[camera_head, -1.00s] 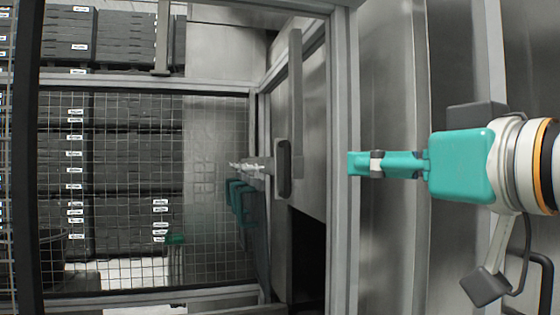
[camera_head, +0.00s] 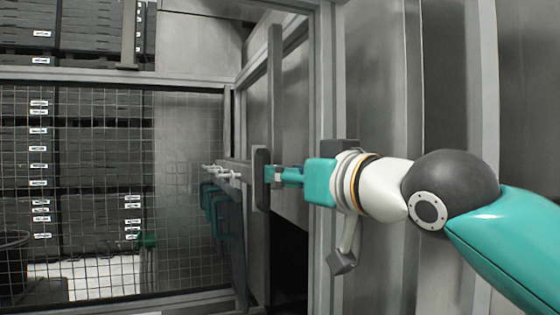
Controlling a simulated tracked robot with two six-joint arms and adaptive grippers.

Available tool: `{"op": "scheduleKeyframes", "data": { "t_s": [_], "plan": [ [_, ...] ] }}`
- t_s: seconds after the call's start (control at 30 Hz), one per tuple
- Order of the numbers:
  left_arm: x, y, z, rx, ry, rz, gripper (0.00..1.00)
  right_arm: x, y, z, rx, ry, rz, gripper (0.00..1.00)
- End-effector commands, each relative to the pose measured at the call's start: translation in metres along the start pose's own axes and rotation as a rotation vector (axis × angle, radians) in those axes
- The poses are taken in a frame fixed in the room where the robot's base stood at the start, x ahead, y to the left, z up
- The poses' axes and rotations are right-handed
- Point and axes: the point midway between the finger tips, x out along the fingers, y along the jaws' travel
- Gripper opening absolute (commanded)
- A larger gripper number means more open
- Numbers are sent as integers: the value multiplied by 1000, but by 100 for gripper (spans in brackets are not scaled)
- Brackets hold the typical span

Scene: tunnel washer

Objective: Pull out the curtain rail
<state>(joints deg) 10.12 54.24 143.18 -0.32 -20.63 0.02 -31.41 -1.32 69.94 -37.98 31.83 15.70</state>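The curtain rail (camera_head: 233,167) is a short grey bar that runs back into the mesh-sided bay, with a dark upright end plate (camera_head: 260,180) at its near right end. Pale hooks (camera_head: 222,172) sit along it, and dark green hanging pieces (camera_head: 216,208) are below them. My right gripper (camera_head: 273,175) is at the right side of the end plate, its teal fingers seen edge-on. The fingertips overlap the plate's edge in the view, so I cannot tell if they touch or grip it. My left gripper is out of view.
A grey frame post (camera_head: 321,90) stands just beside my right gripper, with steel panels (camera_head: 380,100) to its right. A wire mesh panel (camera_head: 110,240) fills the left, with dark stacked crates (camera_head: 100,150) behind it. A dark opening (camera_head: 287,262) lies below the gripper.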

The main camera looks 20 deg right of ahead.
Motion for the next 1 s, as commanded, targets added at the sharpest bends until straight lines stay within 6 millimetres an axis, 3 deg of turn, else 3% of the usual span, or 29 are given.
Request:
{"op": "scheduleKeyframes", "data": {
  "t_s": [0.1,0.3,0.67,0.7,0.93,1.0],
  "plan": [
    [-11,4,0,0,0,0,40,23,0,-2,0,-4,0,39],
    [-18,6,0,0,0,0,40,44,-1,-1,0,-2,-1,39],
    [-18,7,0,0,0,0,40,50,-2,0,0,0,-2,39],
    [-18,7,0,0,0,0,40,50,-2,0,0,0,-3,38],
    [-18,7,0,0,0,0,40,50,-2,0,0,0,-3,0],
    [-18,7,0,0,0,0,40,50,-2,0,0,0,-3,0]
  ]
}}
